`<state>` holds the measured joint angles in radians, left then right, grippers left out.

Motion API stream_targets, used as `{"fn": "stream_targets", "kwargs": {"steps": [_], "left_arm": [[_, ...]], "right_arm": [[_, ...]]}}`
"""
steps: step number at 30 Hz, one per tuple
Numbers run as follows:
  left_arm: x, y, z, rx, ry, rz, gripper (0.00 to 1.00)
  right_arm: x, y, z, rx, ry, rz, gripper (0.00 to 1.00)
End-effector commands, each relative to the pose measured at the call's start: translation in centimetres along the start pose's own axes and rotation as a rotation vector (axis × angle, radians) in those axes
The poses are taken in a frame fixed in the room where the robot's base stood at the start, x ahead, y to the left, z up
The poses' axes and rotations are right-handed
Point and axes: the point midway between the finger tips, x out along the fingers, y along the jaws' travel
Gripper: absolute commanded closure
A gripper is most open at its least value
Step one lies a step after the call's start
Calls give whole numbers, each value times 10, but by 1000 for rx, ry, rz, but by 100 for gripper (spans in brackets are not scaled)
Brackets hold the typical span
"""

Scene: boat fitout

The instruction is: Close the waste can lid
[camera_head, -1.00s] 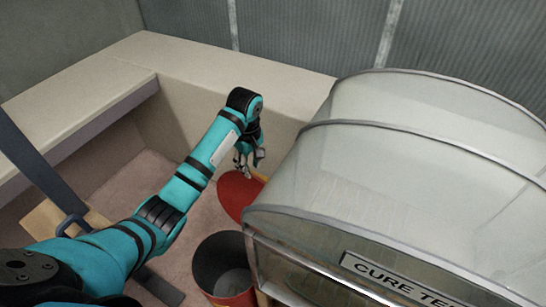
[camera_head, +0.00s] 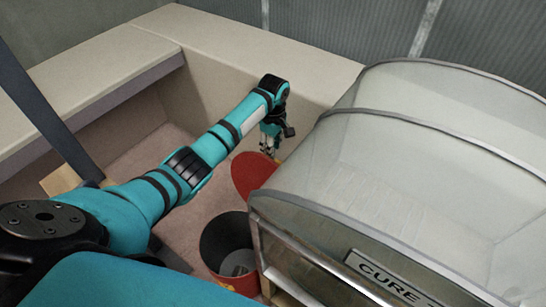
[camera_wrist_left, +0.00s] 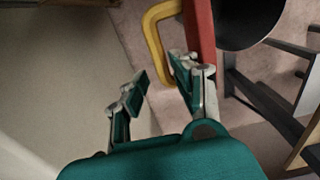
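The waste can (camera_head: 228,250) stands on the floor, dark inside, with its mouth open. Its red lid (camera_head: 250,172) is tilted up behind the can, partly hidden by the clear hood. My left gripper (camera_head: 268,150) is at the lid's top edge. In the left wrist view my left gripper (camera_wrist_left: 160,85) has its fingers apart, with nothing between them. The red lid (camera_wrist_left: 200,30) and its yellow handle (camera_wrist_left: 157,38) lie just beyond the fingertips; the right finger is close to the lid, contact unclear. The can's dark opening (camera_wrist_left: 245,20) shows at the top. My right gripper is not seen.
A large clear hood with a "CURE TE..." label (camera_head: 385,275) stands close on the right, beside the can. A beige bench (camera_head: 235,60) runs along the back and left. A dark post (camera_head: 45,115) rises at left.

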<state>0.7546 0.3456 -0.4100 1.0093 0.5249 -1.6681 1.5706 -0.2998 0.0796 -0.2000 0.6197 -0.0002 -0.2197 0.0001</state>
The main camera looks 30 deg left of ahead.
Motion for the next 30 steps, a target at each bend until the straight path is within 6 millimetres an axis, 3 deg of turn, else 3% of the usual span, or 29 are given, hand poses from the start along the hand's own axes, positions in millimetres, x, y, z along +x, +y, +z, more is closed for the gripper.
{"fn": "stream_targets", "kwargs": {"steps": [3, 9, 20, 26, 30], "left_arm": [[24, -1, 0, 1, 0, -2, 71], [44, 0, 0, 1, 0, -1, 71], [47, 0, 0, 1, 1, 1, 71], [47, 0, 0, 1, 1, 1, 98], [47, 0, 0, 1, 0, 1, 100]], "right_arm": [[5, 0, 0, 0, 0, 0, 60], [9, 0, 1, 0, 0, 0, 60], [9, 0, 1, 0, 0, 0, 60], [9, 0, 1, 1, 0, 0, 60], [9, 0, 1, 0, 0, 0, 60]]}}
